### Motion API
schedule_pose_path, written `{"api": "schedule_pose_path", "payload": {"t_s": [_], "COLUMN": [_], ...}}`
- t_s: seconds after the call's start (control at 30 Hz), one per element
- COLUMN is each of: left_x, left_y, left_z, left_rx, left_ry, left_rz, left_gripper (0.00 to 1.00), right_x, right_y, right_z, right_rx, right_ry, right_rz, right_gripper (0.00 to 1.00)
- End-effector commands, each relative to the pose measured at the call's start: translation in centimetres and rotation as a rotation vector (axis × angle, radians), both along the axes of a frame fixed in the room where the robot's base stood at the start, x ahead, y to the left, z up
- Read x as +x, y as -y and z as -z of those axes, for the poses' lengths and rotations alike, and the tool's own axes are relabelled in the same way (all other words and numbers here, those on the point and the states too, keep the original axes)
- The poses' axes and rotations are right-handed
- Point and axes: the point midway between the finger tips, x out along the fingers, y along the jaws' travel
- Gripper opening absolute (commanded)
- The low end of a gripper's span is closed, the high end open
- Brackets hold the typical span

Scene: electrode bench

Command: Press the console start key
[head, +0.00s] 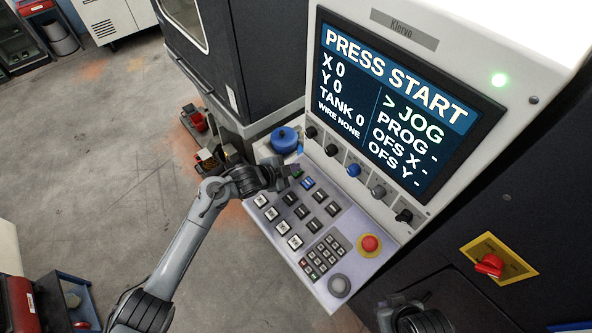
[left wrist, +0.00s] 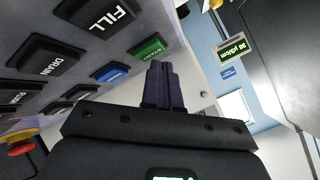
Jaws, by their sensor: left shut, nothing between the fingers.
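The console's key panel (head: 325,262) slopes below the screen (head: 400,105), which reads "PRESS START". My left gripper (head: 290,172) is at the upper left corner of the key panel, and its fingers are shut and empty. In the left wrist view the closed dark fingertips (left wrist: 159,68) are beside the green key (left wrist: 148,47), whose label is too small to read surely. I cannot tell whether they touch it. In the head view the gripper mostly hides that key. A blue key (left wrist: 111,73) sits beside the green one.
A red emergency button (head: 369,243) and a grey round knob (head: 339,286) are on the panel's right side. Several small knobs (head: 353,170) line the screen's lower edge. A blue round cap (head: 284,138) stands just behind my left gripper.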

Motion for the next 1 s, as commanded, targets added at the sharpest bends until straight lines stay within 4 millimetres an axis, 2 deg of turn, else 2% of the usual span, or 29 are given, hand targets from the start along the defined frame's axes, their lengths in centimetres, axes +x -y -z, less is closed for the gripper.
{"api": "schedule_pose_path", "payload": {"t_s": [1.0], "left_x": [0.05], "left_y": [0.10], "left_z": [0.62], "left_rx": [0.001], "left_ry": [-0.001], "left_rz": [0.000], "left_gripper": [0.00], "right_x": [-0.01], "right_y": [0.09], "right_z": [0.46], "right_rx": [-0.004], "right_ry": [0.001], "right_rz": [-0.002], "right_gripper": [0.00]}}
